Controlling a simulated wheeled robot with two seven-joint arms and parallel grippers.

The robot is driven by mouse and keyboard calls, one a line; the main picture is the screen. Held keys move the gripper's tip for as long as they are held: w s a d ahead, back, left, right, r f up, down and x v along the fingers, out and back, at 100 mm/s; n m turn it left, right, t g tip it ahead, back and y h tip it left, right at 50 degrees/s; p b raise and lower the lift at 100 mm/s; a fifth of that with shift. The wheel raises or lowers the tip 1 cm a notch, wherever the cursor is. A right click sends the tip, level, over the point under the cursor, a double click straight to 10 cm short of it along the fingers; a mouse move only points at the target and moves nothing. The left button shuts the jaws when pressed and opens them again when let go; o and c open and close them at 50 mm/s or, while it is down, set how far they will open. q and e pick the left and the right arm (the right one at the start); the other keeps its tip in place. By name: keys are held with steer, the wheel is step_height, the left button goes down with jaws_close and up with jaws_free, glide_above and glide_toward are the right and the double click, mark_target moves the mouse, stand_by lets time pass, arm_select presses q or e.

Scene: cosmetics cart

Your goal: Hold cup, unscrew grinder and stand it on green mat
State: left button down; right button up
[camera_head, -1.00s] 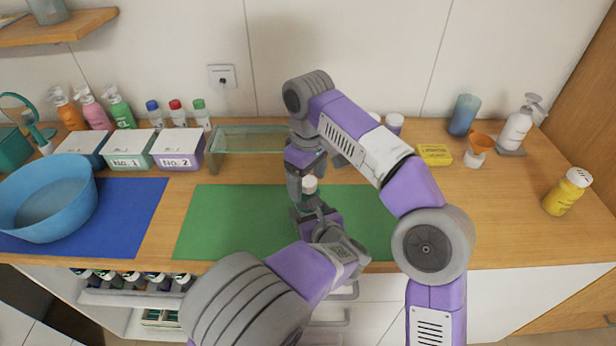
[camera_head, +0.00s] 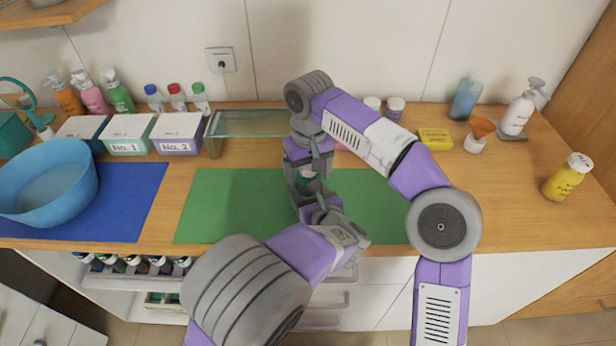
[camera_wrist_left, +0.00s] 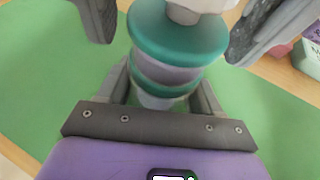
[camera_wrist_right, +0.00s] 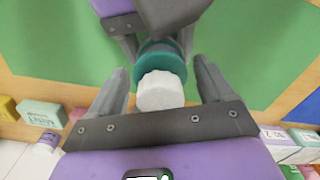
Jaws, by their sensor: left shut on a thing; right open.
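The grinder and cup show as one upright stack (camera_wrist_left: 165,70) with teal rims, a grey-purple band and a white top piece (camera_wrist_right: 160,91). It stands over the green mat (camera_head: 230,205); in the head view my grippers hide most of it. My left gripper (camera_wrist_left: 160,92) is shut around the stack's lower part. My right gripper (camera_wrist_right: 163,80) is open, its fingers on either side of the white top with gaps between. In the head view my right gripper (camera_head: 307,172) is above my left gripper (camera_head: 312,200). The seam between grinder and cup is unclear.
A blue basin (camera_head: 45,190) sits on a blue mat (camera_head: 140,205) at left. Boxes labelled No. 1 (camera_head: 128,135) and No. 2 (camera_head: 178,135) and a glass shelf (camera_head: 250,123) stand behind. A yellow shaker (camera_head: 568,178) is at right. The green mat's left part is clear.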

steer(key=shift+f, duration=1)
steer(key=c, duration=1)
steer(key=n, duration=0.3)
steer(key=shift+c, duration=0.3)
steer(key=shift+r, duration=0.25)
steer(key=shift+r, duration=0.9)
